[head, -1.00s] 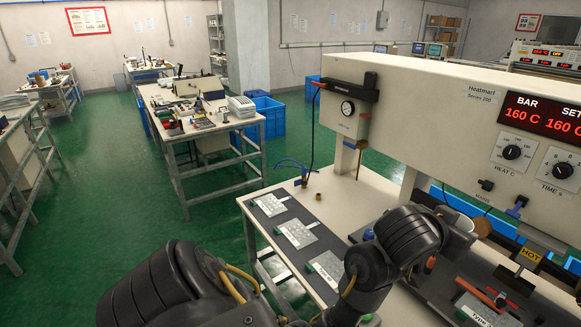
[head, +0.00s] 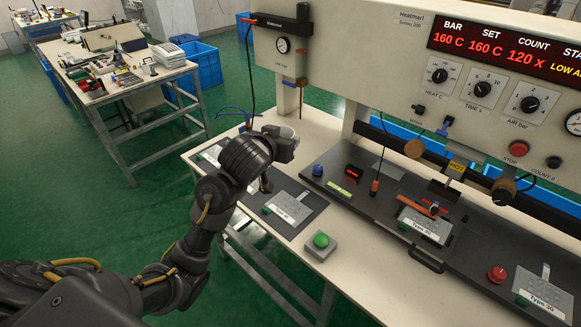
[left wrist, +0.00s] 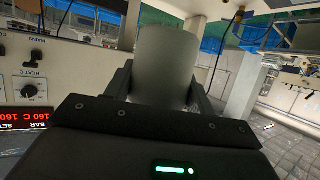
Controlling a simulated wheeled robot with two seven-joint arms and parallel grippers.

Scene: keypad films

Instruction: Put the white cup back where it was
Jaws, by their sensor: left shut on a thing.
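My left gripper (head: 284,147) is shut on the white cup (head: 289,133). In the head view the gripper hides most of the cup, and only a pale part of it shows. In the left wrist view the cup (left wrist: 163,72) is a plain, pale cylinder between the two fingers. The gripper is by the left part of the cream bench (head: 318,258), near the dark mat with film sheets. I cannot tell whether the cup touches the bench. My right gripper is in neither view.
A keypad sheet (head: 290,207) lies on the dark mat. A green button box (head: 320,243) stands at the bench front. The heat press (head: 385,60) overhangs the bench, with its gauge unit (head: 282,45) near my gripper. A dark press bed (head: 385,200) carries tools and sheets.

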